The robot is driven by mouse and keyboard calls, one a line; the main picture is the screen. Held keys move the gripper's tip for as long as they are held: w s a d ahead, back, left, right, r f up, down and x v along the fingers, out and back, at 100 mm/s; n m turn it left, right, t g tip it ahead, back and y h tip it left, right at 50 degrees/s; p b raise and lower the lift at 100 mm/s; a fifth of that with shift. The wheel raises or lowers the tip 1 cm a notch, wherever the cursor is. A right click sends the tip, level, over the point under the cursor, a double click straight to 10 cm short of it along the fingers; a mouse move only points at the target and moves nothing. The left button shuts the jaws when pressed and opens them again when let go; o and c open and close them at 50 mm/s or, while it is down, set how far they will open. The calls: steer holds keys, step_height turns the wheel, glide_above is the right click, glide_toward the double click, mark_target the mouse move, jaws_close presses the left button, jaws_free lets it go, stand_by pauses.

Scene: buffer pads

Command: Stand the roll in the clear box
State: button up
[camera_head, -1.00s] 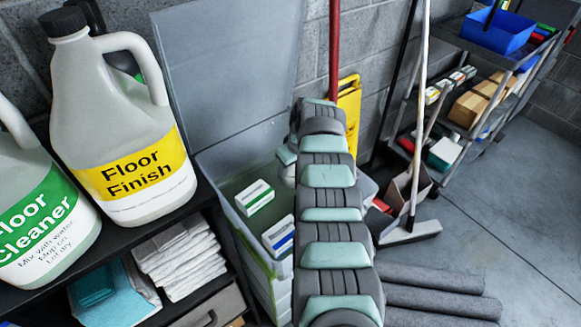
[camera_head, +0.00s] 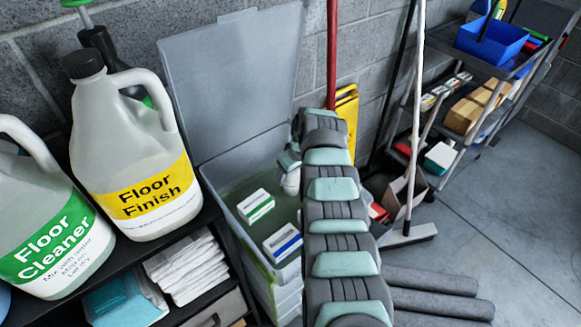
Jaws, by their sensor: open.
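The clear box (camera_head: 229,206) stands left of my arm, with its grey lid (camera_head: 228,80) raised against the wall. Inside it are a green-and-white carton (camera_head: 255,206) and a blue-and-white carton (camera_head: 283,242). Its right part is hidden behind my arm. My gripper (camera_head: 291,182) is at the arm's far end, above the right side of the box; its fingers are mostly hidden, and I see nothing held. Dark grey rolls (camera_head: 432,280) lie on the floor right of my arm. I cannot tell whether one of these is the task's roll.
A black shelf at left holds the Floor Finish jug (camera_head: 145,195), Floor Cleaner jug (camera_head: 60,240) and folded white cloths (camera_head: 188,265). A yellow sign (camera_head: 346,115), a broom (camera_head: 410,236) and a loaded cart (camera_head: 470,100) stand behind. Floor at right (camera_head: 530,200) is clear.

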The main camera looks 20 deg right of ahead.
steer(key=p+v, duration=0.3)
steer(key=v, duration=0.6)
steer(key=shift+s+r, duration=0.1)
steer(key=shift+r, duration=0.05)
steer(key=shift+o, duration=0.3)
stand_by(0.9)
